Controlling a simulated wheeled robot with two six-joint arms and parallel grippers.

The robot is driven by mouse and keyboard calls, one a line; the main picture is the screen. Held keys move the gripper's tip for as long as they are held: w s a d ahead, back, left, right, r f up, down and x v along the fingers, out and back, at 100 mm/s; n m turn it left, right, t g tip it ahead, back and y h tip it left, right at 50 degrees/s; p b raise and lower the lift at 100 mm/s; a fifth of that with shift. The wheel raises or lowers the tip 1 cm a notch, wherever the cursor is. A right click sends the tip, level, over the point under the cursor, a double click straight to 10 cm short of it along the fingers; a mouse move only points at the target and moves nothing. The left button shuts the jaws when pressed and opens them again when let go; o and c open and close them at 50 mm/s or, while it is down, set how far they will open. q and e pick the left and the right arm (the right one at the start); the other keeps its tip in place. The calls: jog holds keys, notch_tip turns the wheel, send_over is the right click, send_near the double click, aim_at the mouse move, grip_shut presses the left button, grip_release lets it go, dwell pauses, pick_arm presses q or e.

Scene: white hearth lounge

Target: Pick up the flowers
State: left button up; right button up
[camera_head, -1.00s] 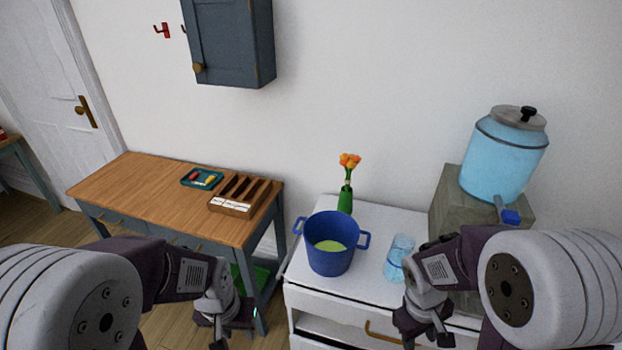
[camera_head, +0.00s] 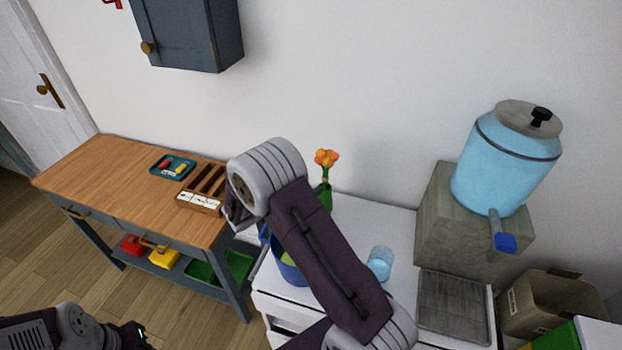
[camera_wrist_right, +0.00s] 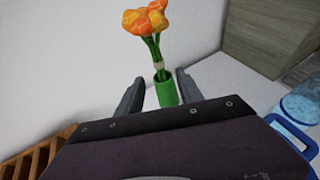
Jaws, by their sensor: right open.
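The flowers (camera_head: 326,158) are orange, with green stems, and stand upright in a green vase (camera_head: 325,196) on the white cabinet near the wall. In the right wrist view the flowers (camera_wrist_right: 145,20) show upper middle, and the vase (camera_wrist_right: 166,90) appears between my fingers. My right gripper (camera_wrist_right: 158,94) is open and empty, pointing at the vase; I cannot tell the remaining gap. In the head view my right arm hides the gripper's fingers and the vase's lower part. My left gripper (camera_head: 128,336) is at the bottom left edge, its fingers unclear.
A blue pot (camera_head: 287,268) stands on the white cabinet (camera_head: 350,215), partly behind my right arm. A glass (camera_head: 380,263) stands to its right. A blue drink dispenser (camera_head: 505,165) sits on a stone-like block (camera_head: 440,215). A wooden organizer (camera_head: 203,190) is on the table (camera_head: 110,180).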

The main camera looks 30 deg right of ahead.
aim_at(323, 180)
jog(key=x, duration=0.3)
jog(key=shift+d+f+p, duration=0.1)
jog(key=shift+d+p, duration=0.2)
jog(key=shift+d, duration=0.1)
jog(key=shift+d+f, duration=0.2)
jog(key=shift+d, duration=0.05)
jog(key=x, duration=0.2)
jog(key=p+x, duration=0.1)
jog(key=x, duration=0.2)
jog(key=shift+w+r, duration=0.2)
jog(key=shift+w+d+f, duration=0.1)
jog(key=c, duration=0.7)
grip_shut()
